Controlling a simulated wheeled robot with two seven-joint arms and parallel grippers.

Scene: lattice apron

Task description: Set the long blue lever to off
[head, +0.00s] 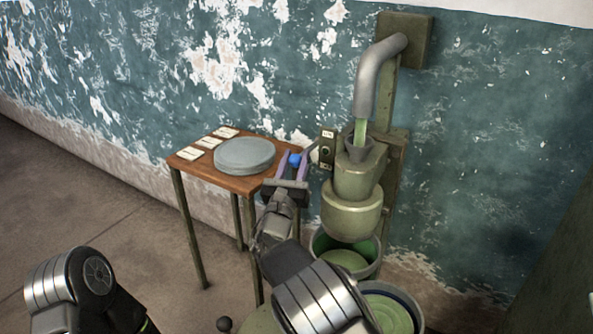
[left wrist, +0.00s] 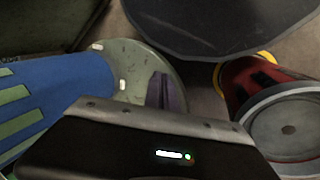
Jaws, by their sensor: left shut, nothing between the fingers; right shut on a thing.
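The long lever (head: 310,148) runs left from a small switch box (head: 327,148) beside the machine and ends in a blue knob (head: 295,159). Its on and off marks are too small to read. My right gripper (head: 295,161) has its purple fingers shut on the blue knob, over the right edge of the small table. My left gripper (left wrist: 166,92) shows in the left wrist view with its purple fingers together and nothing between them. It is away from the lever; in the head view only part of the left arm shows at lower left.
The wooden table (head: 185,164) carries a grey round disc (head: 245,155) and three cards (head: 208,142). Green stuff runs from a grey pipe (head: 376,75) into the hopper (head: 360,170). Buckets (head: 372,268) of green stand below. A blue cylinder (left wrist: 60,85) is near the left gripper.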

